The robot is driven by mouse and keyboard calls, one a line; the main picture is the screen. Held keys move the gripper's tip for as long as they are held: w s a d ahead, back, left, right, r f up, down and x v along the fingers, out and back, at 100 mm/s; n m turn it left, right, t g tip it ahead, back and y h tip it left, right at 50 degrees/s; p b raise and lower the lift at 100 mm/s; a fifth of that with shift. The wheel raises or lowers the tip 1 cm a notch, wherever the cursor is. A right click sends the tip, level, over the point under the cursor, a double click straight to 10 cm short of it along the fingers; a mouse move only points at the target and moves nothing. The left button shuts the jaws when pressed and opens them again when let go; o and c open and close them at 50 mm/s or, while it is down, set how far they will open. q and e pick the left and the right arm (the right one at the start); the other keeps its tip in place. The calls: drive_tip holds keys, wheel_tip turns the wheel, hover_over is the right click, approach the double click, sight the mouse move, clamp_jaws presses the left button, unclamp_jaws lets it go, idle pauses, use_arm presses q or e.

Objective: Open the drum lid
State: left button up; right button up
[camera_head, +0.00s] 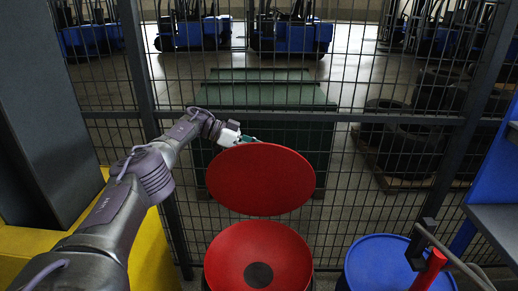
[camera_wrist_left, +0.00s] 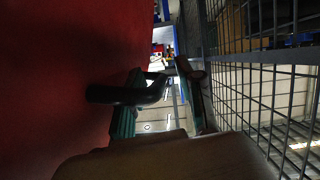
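The round red drum lid (camera_head: 260,180) stands raised and tilted up behind the red drum (camera_head: 225,262), whose round opening faces me with a dark spot in the middle. My left gripper (camera_head: 248,139) is at the lid's upper edge, partly hidden behind it. In the left wrist view the lid's red face (camera_wrist_left: 50,80) fills the left side. A black bent handle (camera_wrist_left: 112,94) reaches from the lid side across one finger of my left gripper (camera_wrist_left: 160,72). The fingers stand apart with a clear gap. The handle's bend lies between them, not visibly clamped. My right gripper is not in view.
A wire mesh fence (camera_head: 345,100) stands close behind the lid. A blue drum (camera_head: 375,262) stands at the right, beside a red and black lever-like part (camera_head: 430,268). A yellow block (camera_head: 150,255) is at the left. Green crates and tires lie beyond the fence.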

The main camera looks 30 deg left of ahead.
use_arm(q)
drive_tip(key=shift+r, duration=0.1)
wheel_tip(320, 180, up, 10)
drive_tip(key=shift+f, duration=0.1)
idle(0.8)
